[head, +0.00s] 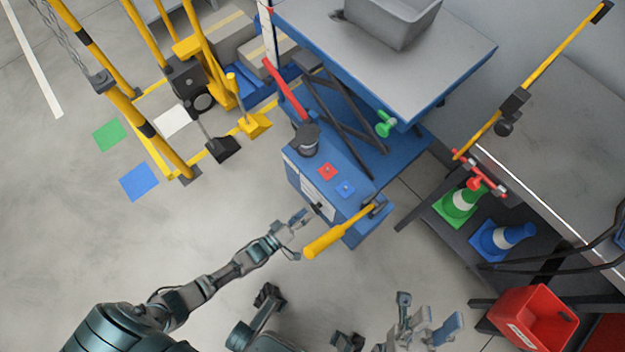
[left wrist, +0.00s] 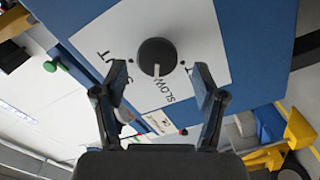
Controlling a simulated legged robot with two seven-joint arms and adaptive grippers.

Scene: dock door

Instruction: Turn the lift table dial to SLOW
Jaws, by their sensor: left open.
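The dial (left wrist: 157,53) is a round black knob on a white label (left wrist: 205,25) on the blue lift table (left wrist: 262,50). Its pale mark points down in the left wrist view. The word SLOW is to the lower right of the mark; other letters are on the left, partly hidden. My left gripper (left wrist: 160,85) is open, its fingers on either side just short of the dial, not visibly touching it. In the head view, my left gripper (head: 298,222) is at the lift table's (head: 352,160) control end. My right gripper (head: 428,322) is open and empty at lower right.
A yellow handle (head: 335,232) sticks out right of my left gripper. A red bin (head: 530,320) and cones (head: 500,238) are at right.

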